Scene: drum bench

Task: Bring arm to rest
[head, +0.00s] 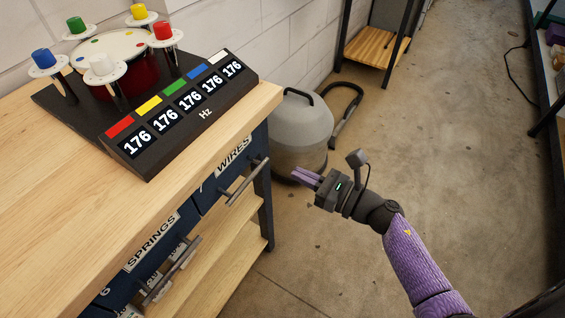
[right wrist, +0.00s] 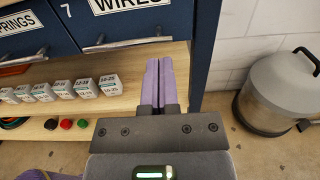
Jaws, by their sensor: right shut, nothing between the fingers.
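My right gripper (head: 305,177) is in front of the bench, beside the WIRES drawer (head: 232,160) and clear of it, over the concrete floor. Its purple fingers are together with nothing between them; the right wrist view shows the shut fingers (right wrist: 159,84) too. The purple right arm (head: 415,262) comes in from the lower right of the head view. My left gripper does not show in the head view.
The wooden bench (head: 60,190) holds a drum device with a display (head: 185,115) reading 176 several times. Drawer handles (head: 245,182) jut out near my right gripper. A grey canister (head: 300,130) stands behind it. Open floor (head: 450,120) lies to the right.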

